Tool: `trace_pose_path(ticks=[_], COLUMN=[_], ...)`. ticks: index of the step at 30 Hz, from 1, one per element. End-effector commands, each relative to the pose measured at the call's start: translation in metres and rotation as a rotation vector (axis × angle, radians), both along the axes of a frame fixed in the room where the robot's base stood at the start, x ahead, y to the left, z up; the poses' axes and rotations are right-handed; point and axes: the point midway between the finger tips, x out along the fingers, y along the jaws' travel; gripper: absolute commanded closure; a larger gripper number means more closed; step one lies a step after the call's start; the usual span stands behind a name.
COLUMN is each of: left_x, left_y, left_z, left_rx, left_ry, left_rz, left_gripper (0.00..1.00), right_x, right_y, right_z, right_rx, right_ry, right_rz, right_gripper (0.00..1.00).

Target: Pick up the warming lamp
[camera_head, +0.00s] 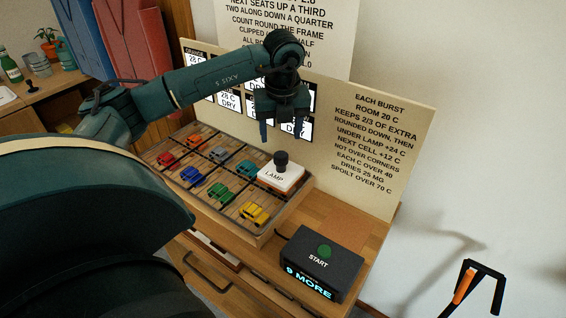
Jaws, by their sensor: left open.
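The warming lamp (279,177) is a white block with a dark knob on top and the word LAMP on its front. It sits at the right corner of the wooden tray (256,237), which is divided into cells. My left gripper (285,133) is open and points down, empty, above the lamp and a little apart from its knob.
Several small coloured toy cars, such as a yellow one (254,213), stand in the tray's cells. A black START box (319,263) reading 9 MORE stands at the front right. A lettered board (373,140) rises behind the tray.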

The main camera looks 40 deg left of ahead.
Motion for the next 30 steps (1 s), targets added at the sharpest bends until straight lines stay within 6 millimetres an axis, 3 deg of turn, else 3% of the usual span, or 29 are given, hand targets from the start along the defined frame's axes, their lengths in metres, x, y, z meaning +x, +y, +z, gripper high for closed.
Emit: trace_pose_path(ticks=[3,11,19,29,30], left_x=[0.001,0.004,0.009,0.01,0.01], left_y=[0.002,0.004,0.008,0.009,0.009], left_z=[-0.021,-0.041,-0.079,-0.087,-0.087], left_rx=[-0.001,-0.001,-0.003,-0.004,-0.004], left_ry=[0.003,0.001,0.002,-0.001,-0.001], left_rz=[0.0,-0.002,-0.003,-0.005,-0.005], left_gripper=[0.41,0.41,0.41,0.41,0.45], right_x=[0.001,0.001,0.002,0.001,0.001], right_y=[-0.001,-0.003,-0.003,-0.002,-0.001], right_z=[0.001,0.002,0.007,0.005,0.005], right_rx=[-0.004,-0.009,-0.021,-0.02,-0.019], right_ry=[-0.001,-0.001,-0.002,0.001,0.001], right_rz=[-0.001,-0.003,-0.003,-0.002,-0.001], right_gripper=[1.0,1.0,1.0,1.0,1.0])
